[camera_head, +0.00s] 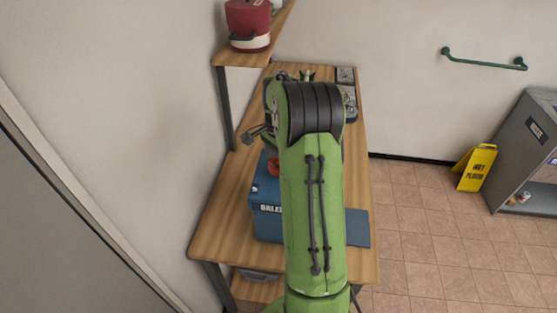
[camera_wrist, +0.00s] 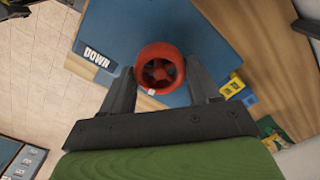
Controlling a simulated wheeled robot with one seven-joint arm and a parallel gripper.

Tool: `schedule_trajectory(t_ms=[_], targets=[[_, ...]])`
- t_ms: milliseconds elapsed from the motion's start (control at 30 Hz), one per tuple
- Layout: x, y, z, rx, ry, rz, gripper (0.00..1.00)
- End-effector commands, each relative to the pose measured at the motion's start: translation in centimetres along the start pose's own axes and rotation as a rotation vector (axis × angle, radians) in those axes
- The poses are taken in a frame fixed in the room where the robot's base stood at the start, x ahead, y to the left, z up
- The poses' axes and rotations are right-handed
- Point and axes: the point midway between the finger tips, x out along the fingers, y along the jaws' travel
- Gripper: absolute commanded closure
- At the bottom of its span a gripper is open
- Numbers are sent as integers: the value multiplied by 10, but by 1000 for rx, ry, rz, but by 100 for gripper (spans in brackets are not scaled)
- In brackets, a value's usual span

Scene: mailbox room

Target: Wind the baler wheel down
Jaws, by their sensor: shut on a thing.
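The baler (camera_head: 266,222) is a blue box with white lettering on the wooden table. My green arm hides much of it in the head view. Its red wheel (camera_wrist: 160,70) shows in the wrist view, and a small part of it (camera_head: 273,166) shows beside my arm in the head view. My gripper (camera_wrist: 162,82) is shut on the red wheel, with one dark finger on each side of the rim. A "DOWN" label (camera_wrist: 97,58) is on the blue surface to the left of the wheel.
The wooden table (camera_head: 215,235) stands by the wall. A shelf (camera_head: 240,55) above its far left holds a red pot (camera_head: 248,22). Grey metal items (camera_head: 346,90) lie at the far end. A yellow floor sign (camera_head: 475,167) and grey cabinet (camera_head: 530,150) stand right, beyond open tiled floor.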

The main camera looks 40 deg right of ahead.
Motion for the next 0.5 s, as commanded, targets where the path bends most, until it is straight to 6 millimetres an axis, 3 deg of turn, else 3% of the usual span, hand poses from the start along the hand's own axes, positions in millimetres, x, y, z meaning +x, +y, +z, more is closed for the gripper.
schedule_trajectory(t_ms=[500], targets=[[1, -1, 0, 488, 1, -5, 70]])
